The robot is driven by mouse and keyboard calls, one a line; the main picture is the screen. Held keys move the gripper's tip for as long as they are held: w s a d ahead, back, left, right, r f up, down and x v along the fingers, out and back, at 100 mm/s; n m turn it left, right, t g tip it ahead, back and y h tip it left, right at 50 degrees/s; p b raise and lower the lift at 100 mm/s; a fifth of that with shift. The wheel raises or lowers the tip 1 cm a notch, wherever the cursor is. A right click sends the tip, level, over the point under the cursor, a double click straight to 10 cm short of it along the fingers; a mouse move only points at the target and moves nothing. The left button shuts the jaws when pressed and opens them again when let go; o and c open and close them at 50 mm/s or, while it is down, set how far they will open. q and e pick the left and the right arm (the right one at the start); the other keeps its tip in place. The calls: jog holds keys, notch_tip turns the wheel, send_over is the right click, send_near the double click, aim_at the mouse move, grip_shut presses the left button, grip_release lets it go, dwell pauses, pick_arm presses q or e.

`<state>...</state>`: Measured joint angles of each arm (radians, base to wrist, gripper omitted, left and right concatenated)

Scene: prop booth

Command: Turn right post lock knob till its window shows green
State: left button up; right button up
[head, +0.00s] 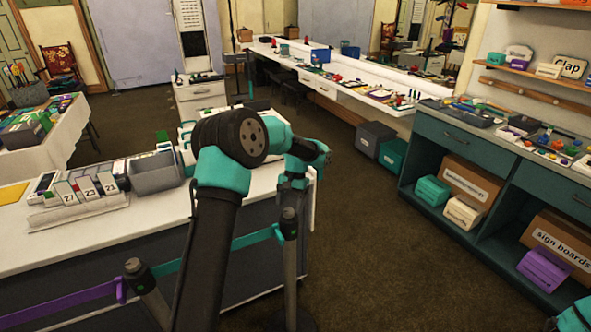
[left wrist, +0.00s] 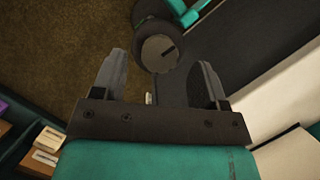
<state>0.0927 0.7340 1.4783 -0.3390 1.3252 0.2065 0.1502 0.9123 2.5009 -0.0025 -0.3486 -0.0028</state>
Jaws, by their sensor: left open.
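The right post (head: 290,262) stands upright in front of the counter, with a dark head on top that is partly hidden by my gripper. My left gripper (head: 291,198) points down just above it. In the left wrist view, a round grey knob face with a dark slot mark (left wrist: 160,53) shows ahead of and between the fingertips. The left gripper is open there (left wrist: 161,62), with a finger on each side and a gap to the knob in the picture. I do not see my right gripper.
A teal belt (head: 250,239) runs to the right post. The left post (head: 147,290) has a purple belt (head: 70,302). The white counter (head: 95,228) behind holds a grey bin (head: 157,174) and numbered cards (head: 88,189). Open carpet lies to the right.

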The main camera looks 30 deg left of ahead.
pick_arm(q)
jog(key=v, duration=1.5)
jog(key=shift+s, duration=0.1)
jog(key=s+d+f+m+t+h, duration=0.15)
jog(key=d+f, duration=0.25)
jog(key=f, duration=0.5)
jog(key=s+d+f+h, duration=0.1)
jog(key=s+d+f, duration=0.3)
jog(key=f, duration=0.5)
jog(key=s+d+f+m+t+h, duration=0.1)
jog(key=d+f, duration=0.4)
jog(key=f, duration=0.5)
jog(key=s+d+f+n+t, duration=0.1)
jog(key=s+f, duration=0.2)
jog(key=s, duration=0.5)
jog(key=s+d+f+n+t, duration=0.1)
jog(key=s+f, duration=0.3)
jog(key=s, duration=0.5)
jog(key=s+f+n+t, duration=0.1)
jog(key=s+f, duration=0.2)
jog(key=s, duration=0.6)
jog(key=shift+d+f, duration=0.3)
jog(key=shift+d, duration=0.1)
